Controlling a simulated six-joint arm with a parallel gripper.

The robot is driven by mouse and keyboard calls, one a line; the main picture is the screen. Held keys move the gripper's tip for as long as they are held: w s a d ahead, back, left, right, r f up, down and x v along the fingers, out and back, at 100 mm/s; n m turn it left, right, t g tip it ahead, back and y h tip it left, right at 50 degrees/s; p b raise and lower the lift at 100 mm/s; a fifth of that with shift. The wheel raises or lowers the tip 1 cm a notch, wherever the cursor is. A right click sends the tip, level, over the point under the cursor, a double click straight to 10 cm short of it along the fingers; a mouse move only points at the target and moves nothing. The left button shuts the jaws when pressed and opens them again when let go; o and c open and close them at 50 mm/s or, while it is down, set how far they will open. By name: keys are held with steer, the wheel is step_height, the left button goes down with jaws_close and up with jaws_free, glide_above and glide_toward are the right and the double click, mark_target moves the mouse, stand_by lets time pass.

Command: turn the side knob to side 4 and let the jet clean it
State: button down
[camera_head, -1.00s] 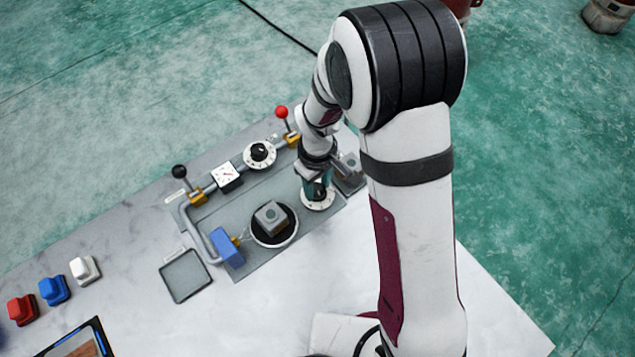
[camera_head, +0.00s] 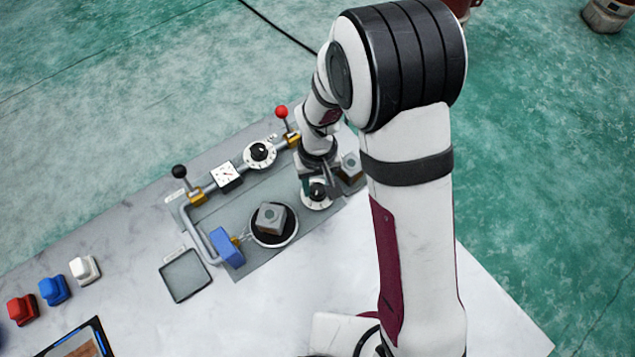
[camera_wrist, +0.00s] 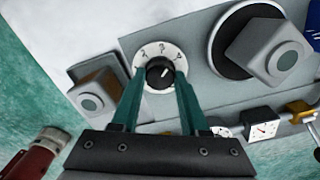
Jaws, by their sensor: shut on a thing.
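The side knob (camera_head: 317,191), black on a white numbered dial, stands at the right of the grey panel. It also shows in the wrist view (camera_wrist: 160,73), with a white pointer mark. A grey block (camera_head: 269,217) sits on a round black turntable (camera_head: 282,234) with a pale rim. A blue jet head (camera_head: 227,247) on a grey pipe faces it.
A second block (camera_head: 350,167) stands close right of my gripper. Behind are a red-ball lever (camera_head: 282,113), another dial (camera_head: 260,153), a gauge (camera_head: 226,175) and a black-ball lever (camera_head: 180,172). An empty tray (camera_head: 185,275) and coloured blocks lie left.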

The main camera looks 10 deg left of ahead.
mark_target(318, 189)
steer(key=shift+m, duration=1.6)
steer(key=shift+c, duration=2.1)
jaws_free()
step_height(318, 189, up, 16)
steer(key=shift+f, duration=0.1)
